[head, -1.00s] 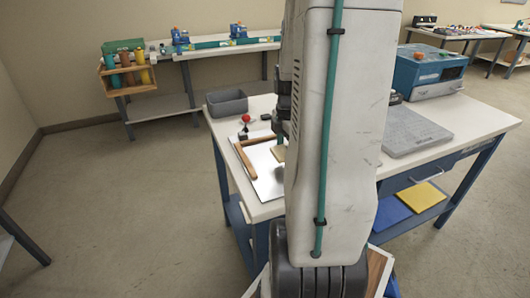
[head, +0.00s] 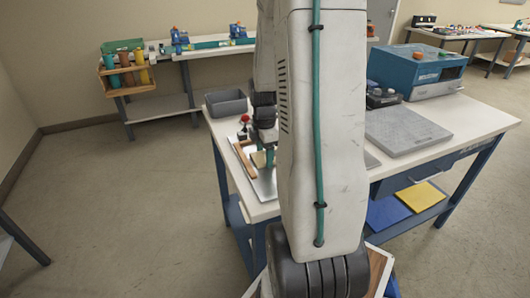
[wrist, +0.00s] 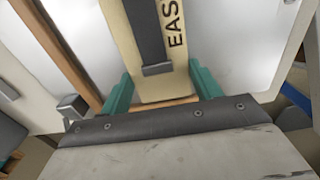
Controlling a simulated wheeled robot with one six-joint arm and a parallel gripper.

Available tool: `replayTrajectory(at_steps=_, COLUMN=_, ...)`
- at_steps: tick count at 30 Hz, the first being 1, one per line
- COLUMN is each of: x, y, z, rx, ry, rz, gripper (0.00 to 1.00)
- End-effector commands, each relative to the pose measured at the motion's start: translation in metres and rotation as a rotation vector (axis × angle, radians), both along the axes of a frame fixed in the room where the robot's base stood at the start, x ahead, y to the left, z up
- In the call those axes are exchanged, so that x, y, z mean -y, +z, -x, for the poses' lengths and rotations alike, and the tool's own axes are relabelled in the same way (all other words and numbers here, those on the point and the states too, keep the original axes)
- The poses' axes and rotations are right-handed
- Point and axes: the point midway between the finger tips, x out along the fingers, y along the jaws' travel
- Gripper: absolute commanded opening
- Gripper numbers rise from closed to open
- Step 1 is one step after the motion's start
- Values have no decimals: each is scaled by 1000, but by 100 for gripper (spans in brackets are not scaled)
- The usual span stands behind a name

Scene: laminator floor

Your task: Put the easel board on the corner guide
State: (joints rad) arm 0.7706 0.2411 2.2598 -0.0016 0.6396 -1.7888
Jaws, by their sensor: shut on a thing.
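The easel board (wrist: 170,82) is a cream panel with a dark strip and the letters "EAS" in the wrist view. The teal fingers of my gripper (wrist: 162,90) are shut on it, one on each side of its near end. The corner guide (head: 243,158) shows brown wooden edging on a shiny metal plate. Its left strip (wrist: 60,52) runs beside the board, with a gap between. Whether the board touches the plate cannot be told.
A grey bin (head: 226,102) and a red-topped knob (head: 245,118) stand behind the guide. A blue machine (head: 418,72) and a grey slab (head: 405,131) occupy the table's right side. A small grey block (wrist: 72,106) shows left of my gripper.

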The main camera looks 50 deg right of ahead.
Motion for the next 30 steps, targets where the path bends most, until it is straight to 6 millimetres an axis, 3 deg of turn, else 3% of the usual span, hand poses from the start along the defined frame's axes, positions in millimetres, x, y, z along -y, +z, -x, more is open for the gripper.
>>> replayTrajectory(at_steps=2, x=0, y=-3, z=0, rx=-1, ry=0, rz=-1, gripper=39)
replayTrajectory(at_steps=3, x=0, y=-3, z=0, rx=-1, ry=0, rz=-1, gripper=69)
replayTrajectory(at_steps=5, x=0, y=-3, z=0, rx=0, ry=0, rz=0, gripper=85)
replayTrajectory(at_steps=17, x=0, y=6, z=0, rx=2, ry=0, rz=2, gripper=85)
replayTrajectory(at_steps=30, x=0, y=93, z=0, rx=2, ry=0, rz=2, gripper=85)
